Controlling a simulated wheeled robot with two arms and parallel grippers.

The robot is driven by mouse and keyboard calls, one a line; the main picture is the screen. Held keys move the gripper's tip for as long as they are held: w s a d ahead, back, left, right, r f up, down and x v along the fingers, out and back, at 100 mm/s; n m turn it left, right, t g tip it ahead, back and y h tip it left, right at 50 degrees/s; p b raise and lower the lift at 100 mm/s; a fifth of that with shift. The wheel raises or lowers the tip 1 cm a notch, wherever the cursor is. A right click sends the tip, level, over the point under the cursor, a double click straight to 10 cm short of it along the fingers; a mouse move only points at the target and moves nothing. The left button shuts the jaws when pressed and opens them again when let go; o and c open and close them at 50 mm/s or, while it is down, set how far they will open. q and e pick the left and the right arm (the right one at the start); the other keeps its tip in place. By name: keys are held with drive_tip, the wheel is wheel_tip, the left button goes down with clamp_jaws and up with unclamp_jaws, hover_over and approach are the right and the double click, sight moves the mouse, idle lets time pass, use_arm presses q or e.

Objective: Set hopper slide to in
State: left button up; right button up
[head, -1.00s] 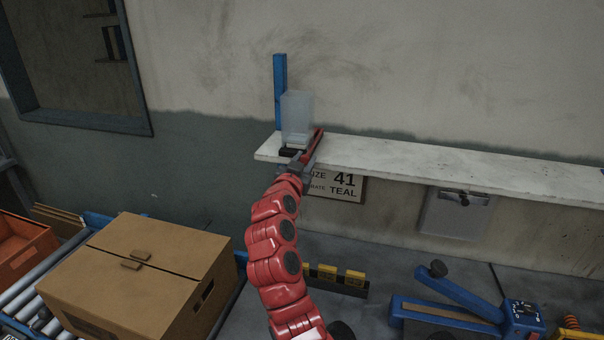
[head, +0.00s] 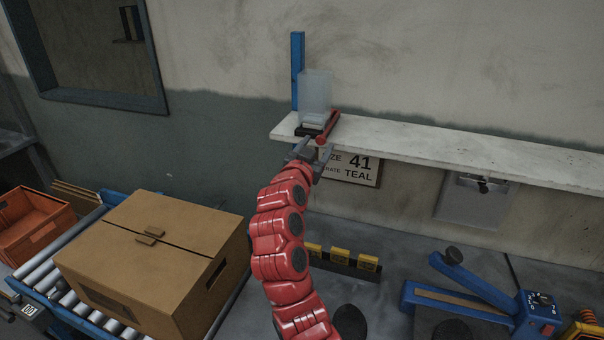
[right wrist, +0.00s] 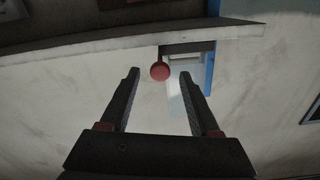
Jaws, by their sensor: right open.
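The hopper (head: 315,90) is a translucent box by a blue post (head: 297,70) at the left end of the white shelf. A dark slide piece shows at its foot, with a red bar-shaped handle (head: 328,126) reaching to the shelf's front edge. In the right wrist view the handle's round red end (right wrist: 160,71) lies between the fingertips, apart from both. My right gripper (head: 312,152) is open and empty, just in front of the handle; its two dark fingers (right wrist: 158,76) show in the wrist view. My left gripper is out of view.
The white shelf (head: 450,149) runs right along the wall. A size sign (head: 350,168) and a grey wall plate (head: 474,200) are below it. A cardboard box (head: 150,250) stands on a roller conveyor at left. A blue lever device (head: 460,300) is at lower right.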

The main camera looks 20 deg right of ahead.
drive_tip(key=b+v, duration=0.4)
drive_tip(key=v, duration=0.9)
drive_tip(key=shift+s+a, duration=0.2)
drive_tip(key=shift+f, duration=0.1)
